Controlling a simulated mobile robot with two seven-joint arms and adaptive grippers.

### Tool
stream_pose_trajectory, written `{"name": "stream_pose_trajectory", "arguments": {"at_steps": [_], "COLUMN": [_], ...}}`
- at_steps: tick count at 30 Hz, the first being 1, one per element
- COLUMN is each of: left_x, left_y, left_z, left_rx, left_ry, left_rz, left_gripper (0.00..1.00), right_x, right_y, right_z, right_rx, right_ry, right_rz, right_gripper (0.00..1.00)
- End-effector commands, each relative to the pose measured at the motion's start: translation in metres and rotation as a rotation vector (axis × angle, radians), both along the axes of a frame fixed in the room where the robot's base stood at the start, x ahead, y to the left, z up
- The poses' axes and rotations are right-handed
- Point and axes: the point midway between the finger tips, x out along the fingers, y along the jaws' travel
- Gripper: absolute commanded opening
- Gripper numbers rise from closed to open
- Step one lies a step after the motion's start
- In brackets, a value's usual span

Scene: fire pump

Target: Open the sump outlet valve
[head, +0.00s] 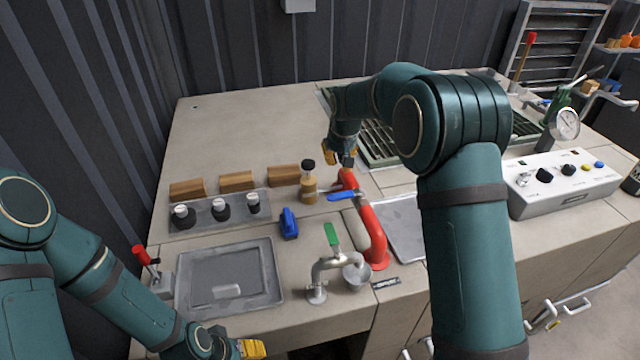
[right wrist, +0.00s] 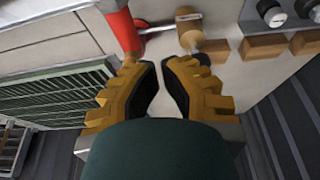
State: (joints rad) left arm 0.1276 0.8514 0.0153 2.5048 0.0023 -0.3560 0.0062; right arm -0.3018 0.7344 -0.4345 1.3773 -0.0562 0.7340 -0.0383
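A red pipe (head: 372,231) curves up from the bench and carries a lever with a blue handle (head: 341,196). A steel spout (head: 322,267) with an upright green handle (head: 331,235) stands in front of it. I cannot tell from the pictures which of these is the sump outlet valve. My right gripper (head: 338,156) is just behind the red pipe's upper end, empty, its fingertips a narrow gap apart. In the right wrist view the red pipe (right wrist: 122,30) lies beyond the fingers. My left gripper (head: 250,348) is low at the bottom edge, its fingers mostly hidden.
A sunken grey basin (head: 228,275) lies left of the spout, with a red-handled lever (head: 141,255) beside it. A bottle (head: 309,185), a blue object (head: 288,222), wooden blocks (head: 237,181) and several black knobs stand nearby.

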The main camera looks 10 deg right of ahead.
Motion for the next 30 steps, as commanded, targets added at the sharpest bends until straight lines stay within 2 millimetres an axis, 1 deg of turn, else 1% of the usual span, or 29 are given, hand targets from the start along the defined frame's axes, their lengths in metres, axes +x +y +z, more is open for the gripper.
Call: {"name": "stream_pose_trajectory", "arguments": {"at_steps": [3,8,14,17,19,30], "left_x": [-0.001,-0.001,0.0,-0.001,-0.001,-0.004], "left_y": [0.0,0.0,0.0,0.0,0.0,-0.001], "left_z": [-0.001,0.0,-0.001,-0.003,-0.004,-0.013], "left_rx": [0.0,0.0,0.0,0.0,-0.001,-0.002], "left_ry": [0.002,0.001,0.001,0.002,0.002,0.009], "left_rz": [-0.002,-0.001,-0.001,-0.002,-0.002,-0.008], "left_gripper": [0.65,0.65,0.65,0.65,0.65,0.65], "right_x": [0.001,0.001,0.002,0.006,0.009,0.031], "right_y": [-0.001,-0.001,0.0,0.0,0.0,0.0], "right_z": [0.004,0.004,-0.002,-0.012,-0.023,-0.088], "right_rx": [-0.003,-0.003,-0.002,-0.003,-0.003,-0.003], "right_ry": [-0.002,-0.002,0.0,0.001,0.001,0.001], "right_rz": [0.0,0.0,0.0,0.0,-0.001,-0.001], "right_gripper": [0.0,0.0,0.0,0.0,0.0,0.0]}}
